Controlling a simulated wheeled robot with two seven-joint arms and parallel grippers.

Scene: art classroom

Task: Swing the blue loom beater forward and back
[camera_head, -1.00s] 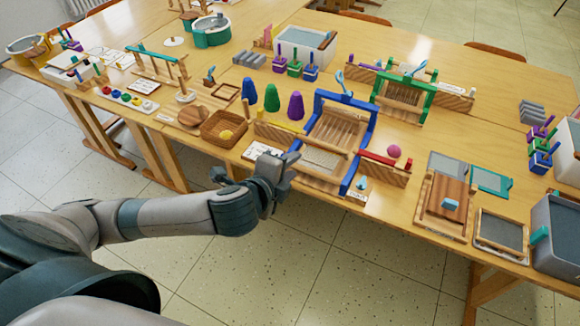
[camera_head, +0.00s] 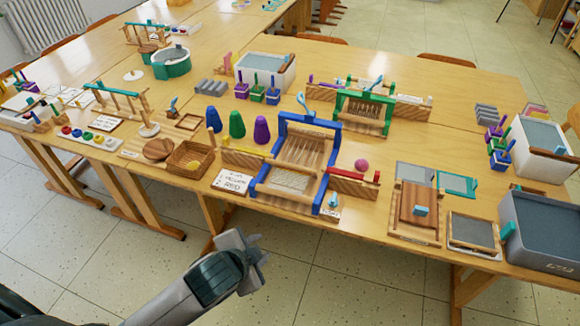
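The loom with the blue beater (camera_head: 337,150) stands near the front edge of the middle of the table. The beater is a blue upright frame with a light blue handle (camera_head: 304,102) on its top bar, standing about upright above the wooden loom bed with its white threads (camera_head: 290,180). My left gripper (camera_head: 262,248) is in front of the table, over the floor, below and left of the loom. It is apart from the loom; its fingers look spread with nothing between them. My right gripper is not in view.
A green-framed loom (camera_head: 364,99) stands behind. A card reading RED (camera_head: 233,183), a wicker basket (camera_head: 190,158) and several coloured cones (camera_head: 237,125) lie left of the blue loom. A wooden board (camera_head: 415,212) and grey bin (camera_head: 545,225) are right. Floor before the table is clear.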

